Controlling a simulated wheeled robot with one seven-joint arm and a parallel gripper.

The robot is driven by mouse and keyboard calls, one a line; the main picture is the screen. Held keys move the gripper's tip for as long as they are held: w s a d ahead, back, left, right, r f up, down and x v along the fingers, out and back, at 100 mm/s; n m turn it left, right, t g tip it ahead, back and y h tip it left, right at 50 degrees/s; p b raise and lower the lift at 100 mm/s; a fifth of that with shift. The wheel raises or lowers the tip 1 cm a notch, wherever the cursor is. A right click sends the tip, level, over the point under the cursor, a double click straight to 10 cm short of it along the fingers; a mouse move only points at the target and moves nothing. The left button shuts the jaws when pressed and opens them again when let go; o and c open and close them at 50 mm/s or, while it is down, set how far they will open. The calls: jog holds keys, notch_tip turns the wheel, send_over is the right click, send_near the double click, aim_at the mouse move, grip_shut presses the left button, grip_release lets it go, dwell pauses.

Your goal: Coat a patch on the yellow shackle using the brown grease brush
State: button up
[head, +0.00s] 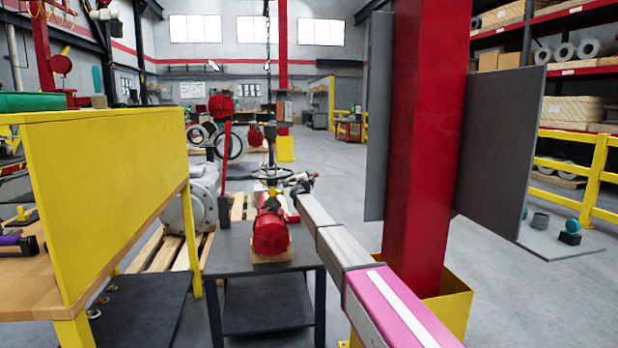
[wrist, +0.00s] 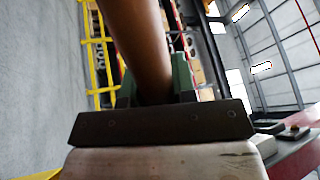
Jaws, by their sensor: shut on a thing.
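In the wrist view, my gripper (wrist: 153,88) has its green fingers shut on a brown shaft (wrist: 138,38), which looks like the grease brush's handle. The handle runs up and out of the picture, so the bristles are not seen. In the head view, my arm reaches forward from the lower right, and my gripper (head: 301,183) is small and dark beside a black handwheel (head: 270,174). A small yellow part (head: 271,191) below the wheel may be the shackle. I cannot tell whether the brush touches it.
A red valve actuator (head: 270,234) stands on a dark cart (head: 225,253). A chain (head: 267,85) hangs above the handwheel. A red column (head: 425,130) with grey side panels stands right of my arm. A yellow-panelled bench (head: 110,190) is at left. Open floor lies beyond.

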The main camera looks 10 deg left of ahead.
jog(key=shift+s+a, duration=0.2)
jog(key=shift+a, duration=0.4)
jog(key=shift+w, duration=0.1)
jog(key=shift+w+a, duration=0.35)
jog(key=shift+w, duration=0.65)
jog(key=shift+w+a, duration=0.3)
jog(key=shift+w, duration=0.75)
jog(key=shift+w+a, duration=0.35)
jog(key=shift+w, duration=0.65)
grip_shut()
jog(key=shift+d, duration=0.1)
jog(key=s+d, duration=0.2)
jog(key=s, duration=0.4)
jog(key=shift+d, duration=0.25)
